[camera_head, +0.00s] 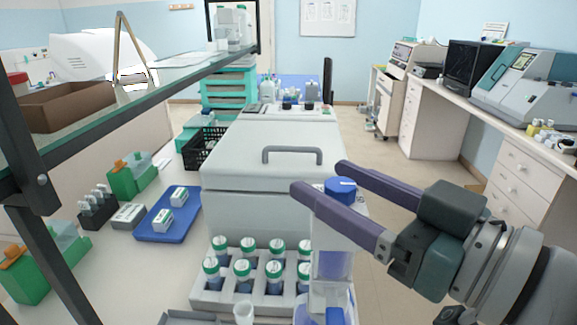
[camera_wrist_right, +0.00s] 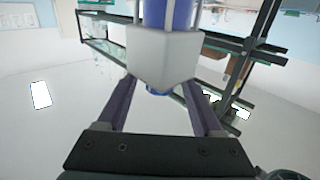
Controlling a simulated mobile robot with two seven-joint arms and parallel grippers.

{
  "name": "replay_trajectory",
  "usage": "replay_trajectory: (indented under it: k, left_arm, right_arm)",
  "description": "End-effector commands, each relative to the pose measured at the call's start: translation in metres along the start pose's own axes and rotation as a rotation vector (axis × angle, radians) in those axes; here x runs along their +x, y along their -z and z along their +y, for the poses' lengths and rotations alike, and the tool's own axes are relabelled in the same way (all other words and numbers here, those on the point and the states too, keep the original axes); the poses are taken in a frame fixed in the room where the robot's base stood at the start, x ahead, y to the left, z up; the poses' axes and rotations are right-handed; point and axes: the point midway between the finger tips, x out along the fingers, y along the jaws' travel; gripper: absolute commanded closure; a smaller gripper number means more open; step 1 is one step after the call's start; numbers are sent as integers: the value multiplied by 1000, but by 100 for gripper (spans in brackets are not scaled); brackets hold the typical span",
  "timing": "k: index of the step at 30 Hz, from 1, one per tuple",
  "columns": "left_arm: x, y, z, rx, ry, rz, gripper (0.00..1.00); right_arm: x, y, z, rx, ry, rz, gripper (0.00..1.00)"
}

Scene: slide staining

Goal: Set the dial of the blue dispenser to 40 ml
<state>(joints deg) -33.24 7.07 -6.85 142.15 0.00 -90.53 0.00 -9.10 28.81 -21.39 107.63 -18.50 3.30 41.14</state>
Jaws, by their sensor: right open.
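The blue dispenser (camera_head: 333,262) stands at the front of the bench, with a pale head and a translucent blue body. Its round blue dial (camera_head: 341,185) is on top and bears a small white mark; I cannot read a setting. My right gripper (camera_head: 318,178) is open, one purple finger on the near side of the dial and one on the far side. I cannot tell whether either finger touches it. In the right wrist view the pale dispenser head (camera_wrist_right: 163,55) and a bit of the dial (camera_wrist_right: 160,92) show between the fingers (camera_wrist_right: 158,88). My left gripper is out of view.
A white rack (camera_head: 205,298) of green-capped bottles stands left of the dispenser. A large pale box with a grey handle (camera_head: 292,150) is behind it. A blue tray (camera_head: 150,229) lies further left. A dark-framed glass shelf (camera_head: 185,72) overhangs the left side.

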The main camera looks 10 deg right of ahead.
Motion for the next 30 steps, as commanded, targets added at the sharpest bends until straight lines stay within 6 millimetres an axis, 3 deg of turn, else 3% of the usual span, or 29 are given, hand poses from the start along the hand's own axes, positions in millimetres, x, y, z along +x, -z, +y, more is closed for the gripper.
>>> replay_trajectory:
  k: [3,21,30]
  left_arm:
    - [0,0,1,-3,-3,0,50]
    - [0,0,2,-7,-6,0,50]
    - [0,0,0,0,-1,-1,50]
  right_arm:
    - [0,0,0,0,0,0,34]
    - [0,0,0,0,0,0,100]
    - [0,0,0,-1,6,0,100]
